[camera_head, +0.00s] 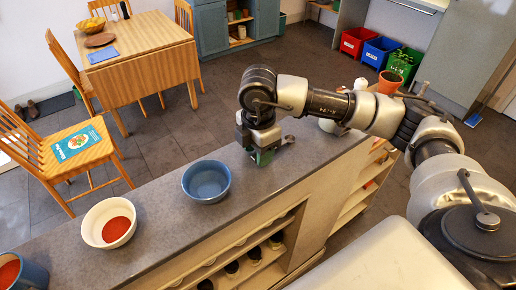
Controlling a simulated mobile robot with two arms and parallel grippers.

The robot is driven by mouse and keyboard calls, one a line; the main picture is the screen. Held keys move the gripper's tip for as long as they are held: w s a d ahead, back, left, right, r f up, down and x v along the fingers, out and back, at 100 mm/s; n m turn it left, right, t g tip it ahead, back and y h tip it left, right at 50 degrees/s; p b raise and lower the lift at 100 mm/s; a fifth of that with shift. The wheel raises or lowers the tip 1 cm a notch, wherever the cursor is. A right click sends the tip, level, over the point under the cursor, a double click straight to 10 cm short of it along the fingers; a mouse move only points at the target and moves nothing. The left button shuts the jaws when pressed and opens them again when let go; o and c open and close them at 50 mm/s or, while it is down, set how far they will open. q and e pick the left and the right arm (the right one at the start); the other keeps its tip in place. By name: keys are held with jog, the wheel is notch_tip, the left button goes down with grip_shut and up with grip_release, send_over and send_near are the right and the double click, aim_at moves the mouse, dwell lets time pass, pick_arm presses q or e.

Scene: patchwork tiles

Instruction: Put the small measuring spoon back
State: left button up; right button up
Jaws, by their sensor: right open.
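My right gripper (262,155) points down at the grey counter (160,235), to the right of the blue bowl. It is open; a dark green patch shows between or at its fingertips, and I cannot tell whether this is part of the gripper or a thing behind it. A small grey, round-ended thing (289,139), perhaps the measuring spoon, shows just right of the gripper. The gripper partly hides it, and I cannot tell whether they touch. My left gripper is not in view.
On the counter stand a blue bowl (206,182), a white bowl with red contents (109,223) and a blue container (22,272) at the lower left. A terracotta pot (390,82) stands at the far right end. Shelves with jars lie below the counter.

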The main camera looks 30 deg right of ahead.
jog(key=shift+r, duration=0.1)
jog(key=shift+r, duration=0.2)
notch_tip(320, 180, up, 12)
jog(key=b, duration=0.2)
jog(key=shift+b, duration=0.3)
jog(key=shift+f, duration=0.2)
